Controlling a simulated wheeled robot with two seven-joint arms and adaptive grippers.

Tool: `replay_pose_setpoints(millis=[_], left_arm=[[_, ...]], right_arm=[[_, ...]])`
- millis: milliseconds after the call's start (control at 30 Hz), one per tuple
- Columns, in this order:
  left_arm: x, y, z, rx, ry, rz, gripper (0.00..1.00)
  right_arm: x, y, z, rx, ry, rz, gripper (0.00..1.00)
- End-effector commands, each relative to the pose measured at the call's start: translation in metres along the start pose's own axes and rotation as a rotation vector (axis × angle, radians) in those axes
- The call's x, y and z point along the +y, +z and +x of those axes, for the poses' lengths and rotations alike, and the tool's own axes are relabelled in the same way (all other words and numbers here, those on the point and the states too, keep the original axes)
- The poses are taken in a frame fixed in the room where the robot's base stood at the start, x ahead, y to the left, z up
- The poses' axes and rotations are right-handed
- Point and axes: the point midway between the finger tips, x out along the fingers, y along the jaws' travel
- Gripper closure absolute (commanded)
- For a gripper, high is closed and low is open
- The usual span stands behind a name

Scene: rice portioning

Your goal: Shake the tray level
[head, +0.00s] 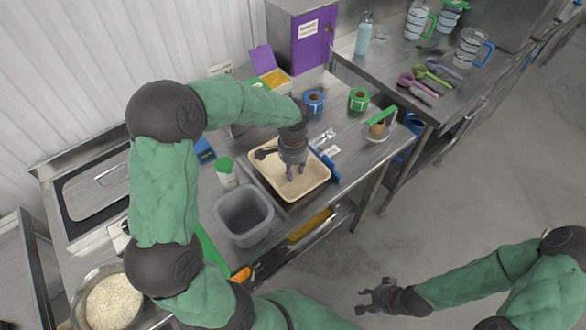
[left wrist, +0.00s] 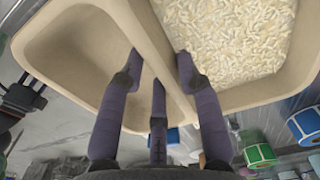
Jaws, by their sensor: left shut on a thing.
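The beige tray (head: 318,185) sits at the front edge of the steel bench under my left gripper (head: 294,174). In the left wrist view the tray (left wrist: 85,12) has a divider between two compartments. White rice (left wrist: 228,42) covers the floor of the right compartment; the left one looks bare. The fingers of my left gripper (left wrist: 158,85) straddle the divider and are shut on it. I cannot tell whether the tray rests on the bench or is slightly raised. My right gripper (head: 374,297) hangs empty over the floor, its fingers spread.
A bowl of rice (head: 113,302) is at the lower left. Blue (head: 314,98) and green (head: 359,98) tape rolls stand behind the tray. The floor at the right is clear.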

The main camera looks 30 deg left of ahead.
Motion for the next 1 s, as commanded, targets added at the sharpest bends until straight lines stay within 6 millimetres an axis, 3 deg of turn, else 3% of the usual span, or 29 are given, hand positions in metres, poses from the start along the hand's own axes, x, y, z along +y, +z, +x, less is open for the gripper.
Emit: replay_pose_setpoints(millis=[133,167,233,667,1000], left_arm=[[0.001,0.002,0.003,-0.006,0.003,0.002,0.99],[0.001,0.002,0.003,-0.007,0.003,0.002,0.58],[0.002,0.002,0.003,-0.007,0.003,0.002,0.38],[0.001,0.001,-0.004,-0.004,0.001,0.002,0.38],[0.001,0.000,-0.063,-0.001,0.001,0.002,0.38]], right_arm=[[0.000,0.000,0.000,0.000,0.000,0.000,0.60],[0.000,0.000,0.000,0.000,0.000,0.000,0.60],[0.000,0.000,0.000,0.000,0.000,0.000,0.60],[0.000,0.000,0.000,0.000,0.000,0.000,0.60],[0.000,0.000,0.000,0.000,0.000,0.000,0.60]])
